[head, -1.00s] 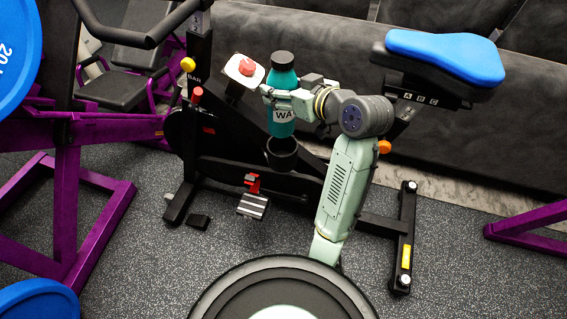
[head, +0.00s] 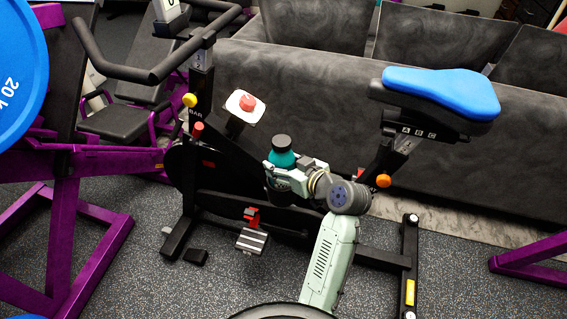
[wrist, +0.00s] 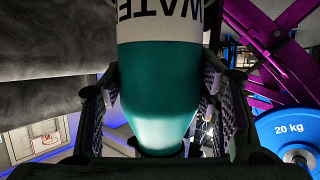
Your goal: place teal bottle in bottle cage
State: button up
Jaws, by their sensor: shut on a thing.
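The teal bottle (head: 282,157) with a black cap stands upright between the fingers of my gripper (head: 279,178). In the wrist view the bottle (wrist: 160,88) fills the middle, with its white lettered label upside down and a finger on each side. My gripper is shut on it. The bottle is low beside the exercise bike's black frame, where the dark bottle cage is. My gripper and the bottle hide most of the cage, so I cannot tell how deep the bottle's base is in it.
The bike's blue seat (head: 440,93) and orange knob (head: 383,180) are right of my arm. A white panel with a red knob (head: 247,103) is to the left. The pedal (head: 252,240) lies below. A grey couch (head: 330,110) stands behind. Purple rack beams (head: 65,225) are at left.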

jog(key=shift+f, duration=0.2)
jog(key=o, duration=1.2)
jog(key=shift+r, duration=0.2)
